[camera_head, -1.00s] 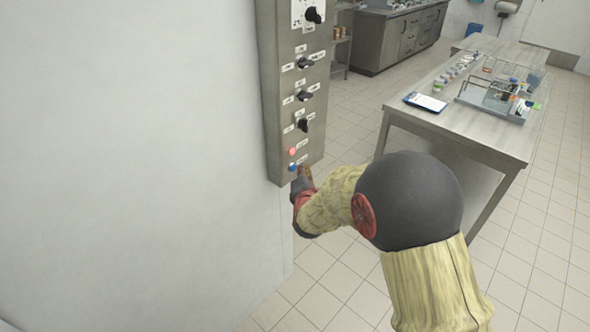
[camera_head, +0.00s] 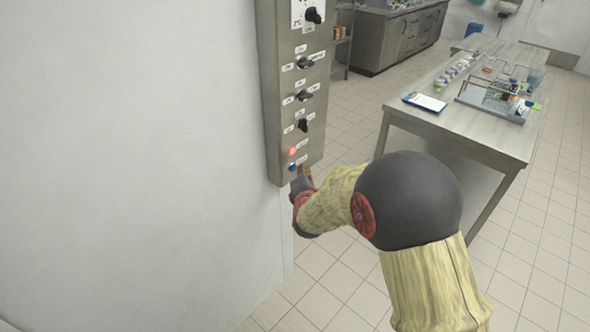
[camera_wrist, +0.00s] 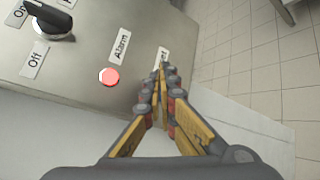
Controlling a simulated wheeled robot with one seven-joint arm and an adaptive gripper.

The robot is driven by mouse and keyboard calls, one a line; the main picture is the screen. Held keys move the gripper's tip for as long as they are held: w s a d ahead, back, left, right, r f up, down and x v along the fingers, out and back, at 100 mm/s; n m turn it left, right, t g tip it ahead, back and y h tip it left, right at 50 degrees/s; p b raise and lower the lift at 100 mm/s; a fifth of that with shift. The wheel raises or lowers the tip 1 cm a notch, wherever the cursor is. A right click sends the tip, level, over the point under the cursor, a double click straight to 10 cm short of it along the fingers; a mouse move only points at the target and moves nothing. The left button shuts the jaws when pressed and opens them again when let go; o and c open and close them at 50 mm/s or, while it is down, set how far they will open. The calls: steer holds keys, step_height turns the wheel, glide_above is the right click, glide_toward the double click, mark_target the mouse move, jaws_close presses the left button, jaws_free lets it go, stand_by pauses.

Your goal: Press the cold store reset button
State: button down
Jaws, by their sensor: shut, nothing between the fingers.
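The steel control panel (camera_head: 270,120) hangs on the white wall in the head view. Near its lower end is a blue button (camera_head: 292,167), just below a red light (camera_head: 292,151). In the wrist view the red light (camera_wrist: 109,77) is labelled "Alarm". A second label (camera_wrist: 162,56), partly covered, ends in "et". My gripper (camera_wrist: 160,72) is shut and empty, its fingertips at the panel beside that label. The blue button is hidden behind the fingers there, so contact cannot be told. In the head view my gripper (camera_head: 305,172) is right beside the panel's lower end.
Several black rotary knobs (camera_head: 303,125) sit above the light on the panel; one knob (camera_wrist: 52,22) also shows in the wrist view. A steel table (camera_head: 455,125) with a clipboard (camera_head: 425,102) and a rack stands to the right. Tiled floor (camera_head: 350,100) lies between.

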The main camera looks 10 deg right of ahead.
steer(key=shift+w+a, duration=0.25)
steer(key=shift+w, duration=0.1)
steer(key=shift+w+a, duration=0.15)
steer(key=shift+w, duration=0.05)
stand_by(0.6)
steer(key=shift+s+p, duration=0.1)
steer(key=shift+p, duration=0.2)
steer(key=shift+s+d, duration=0.45)
steer(key=s+d, duration=0.3)
steer(key=s, duration=0.2)
steer(key=shift+d+p, duration=0.25)
steer(key=shift+p, duration=0.1)
stand_by(0.8)
